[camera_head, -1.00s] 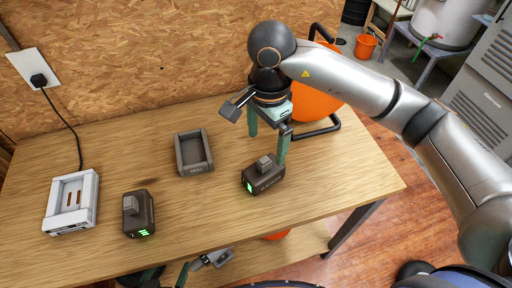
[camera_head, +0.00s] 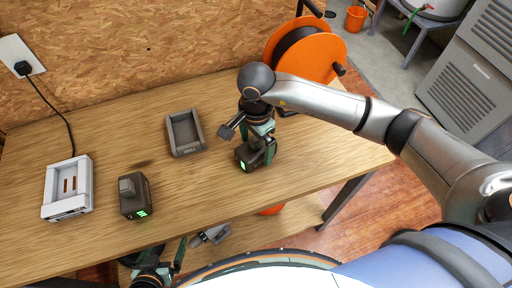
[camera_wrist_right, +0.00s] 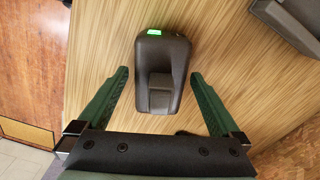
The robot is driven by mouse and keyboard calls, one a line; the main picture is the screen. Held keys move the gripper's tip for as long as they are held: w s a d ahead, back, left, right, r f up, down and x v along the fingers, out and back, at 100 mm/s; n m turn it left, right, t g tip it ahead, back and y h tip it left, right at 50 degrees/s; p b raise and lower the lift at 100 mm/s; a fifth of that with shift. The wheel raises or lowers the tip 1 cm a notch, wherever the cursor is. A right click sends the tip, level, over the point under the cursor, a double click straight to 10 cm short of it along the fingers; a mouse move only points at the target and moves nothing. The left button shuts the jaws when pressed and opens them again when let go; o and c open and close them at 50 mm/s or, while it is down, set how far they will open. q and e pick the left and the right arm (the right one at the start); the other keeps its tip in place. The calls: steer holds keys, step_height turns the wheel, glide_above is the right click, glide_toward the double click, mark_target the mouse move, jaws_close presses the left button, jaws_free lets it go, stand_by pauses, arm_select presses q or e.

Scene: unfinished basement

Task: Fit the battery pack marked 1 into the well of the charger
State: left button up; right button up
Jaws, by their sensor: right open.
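A dark battery pack (camera_head: 243,157) with a green light stands on the table under my right gripper (camera_head: 258,146). In the right wrist view this pack (camera_wrist_right: 161,65) lies between the two open green fingers (camera_wrist_right: 159,76), with a gap on each side. A second dark pack (camera_head: 136,196) with green bars stands further left. I cannot read a number on either pack. The white charger (camera_head: 83,183), with an empty well and metal contacts, sits at the far left. My left gripper (camera_head: 157,255) is low at the table's front edge, fingers apart and empty.
An empty grey tray (camera_head: 203,146) lies between the packs, towards the back; a corner shows in the right wrist view (camera_wrist_right: 285,22). A black cable (camera_head: 52,108) runs from the charger to a wall socket. An orange cable reel (camera_head: 325,50) stands behind my right arm.

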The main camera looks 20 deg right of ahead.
steer(key=shift+f, duration=0.3)
steer(key=shift+c, duration=0.4)
jaws_close()
steer(key=shift+r, duration=0.1)
